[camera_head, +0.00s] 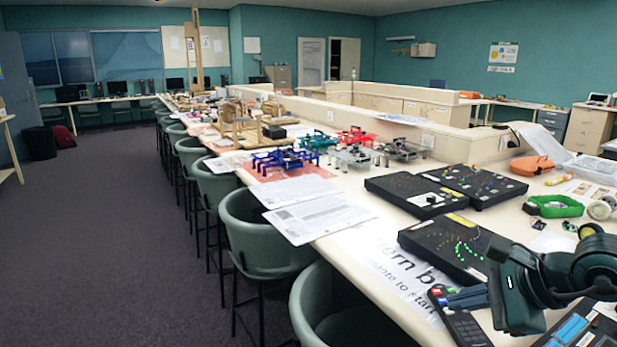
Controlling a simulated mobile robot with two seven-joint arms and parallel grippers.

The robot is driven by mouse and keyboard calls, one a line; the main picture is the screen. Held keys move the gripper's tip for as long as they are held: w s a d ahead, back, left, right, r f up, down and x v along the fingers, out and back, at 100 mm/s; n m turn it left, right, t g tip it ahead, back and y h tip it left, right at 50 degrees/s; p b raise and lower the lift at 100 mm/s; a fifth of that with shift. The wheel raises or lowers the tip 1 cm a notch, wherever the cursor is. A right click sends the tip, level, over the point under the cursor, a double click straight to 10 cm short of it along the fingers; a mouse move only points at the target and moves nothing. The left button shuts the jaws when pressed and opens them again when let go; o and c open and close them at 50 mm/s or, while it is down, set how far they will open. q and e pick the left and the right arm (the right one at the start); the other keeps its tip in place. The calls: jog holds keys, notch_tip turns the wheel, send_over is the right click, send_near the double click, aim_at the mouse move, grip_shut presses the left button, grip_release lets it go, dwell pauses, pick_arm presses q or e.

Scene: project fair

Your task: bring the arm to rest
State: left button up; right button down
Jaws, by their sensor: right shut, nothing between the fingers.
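My right gripper (466,298) shows at the lower right, with its black arm coming in from the right edge. Its fingers point left and are together, with nothing held between them. They appear just above a dark handheld device with buttons (462,325) near the table's front edge. Whether they touch it I cannot tell. My left gripper is not in view.
The carpet (95,240) at left is clear.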

jog(key=s+a+m+t+y+p, duration=0.2)
jog(key=a+m+y, duration=0.3)
jog(key=a+m, duration=0.3)
jog(key=s+a+m+t+y+p, duration=0.25)
jog(key=a+m+y, duration=0.4)
jog(key=m, duration=0.35)
jog(key=s+d+f+m+t+h+p, duration=0.15)
jog(key=f+m+h, duration=0.35)
jog(key=m, duration=0.6)
jog(key=d+f+m+t+h, duration=0.3)
jog(key=f+m+h, duration=0.3)
jog(key=m, duration=0.5)
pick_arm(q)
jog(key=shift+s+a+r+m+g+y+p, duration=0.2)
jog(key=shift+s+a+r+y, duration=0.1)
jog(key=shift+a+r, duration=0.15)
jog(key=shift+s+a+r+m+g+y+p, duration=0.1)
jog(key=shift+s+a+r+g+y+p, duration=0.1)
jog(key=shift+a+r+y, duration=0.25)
pick_arm(e)
jog(key=s+f+m+g+h, duration=0.3)
jog(key=s+f+m+g, duration=0.2)
jog(key=s+f+m, duration=0.5)
notch_tip(320, 180, down, 3)
jog(key=shift+s+d+r, duration=0.15)
jog(key=shift+s+r, duration=0.05)
jog(key=shift+s, duration=0.25)
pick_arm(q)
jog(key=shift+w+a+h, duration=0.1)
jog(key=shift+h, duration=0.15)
